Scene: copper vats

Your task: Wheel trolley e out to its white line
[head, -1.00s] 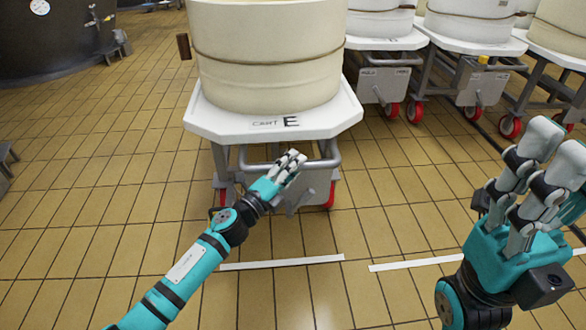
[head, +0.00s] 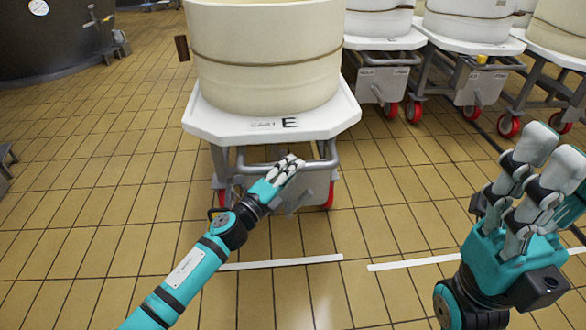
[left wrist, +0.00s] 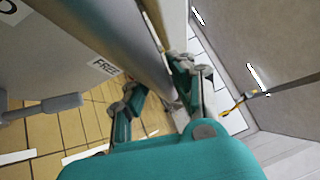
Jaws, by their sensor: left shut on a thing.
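Trolley E (head: 220,124) stands ahead of me in the head view, a white-topped cart marked "CART E" that carries a large cream vat (head: 265,70). It has a grey tube handle (head: 322,160) at its front and red wheels. My left gripper (head: 284,170) is shut on the handle; in the left wrist view its fingers (left wrist: 155,95) sit around the grey tube. The white line (head: 282,262) lies on the floor in front of the trolley, nearer to me, with floor between them. My right gripper (head: 525,195) is raised at the right, open and empty, away from the trolley.
More trolleys with cream vats (head: 470,20) stand in a row at the back right. A second white line (head: 420,262) lies to the right. A dark vat (head: 50,40) stands at the far left. The tiled floor (head: 100,170) at left is clear.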

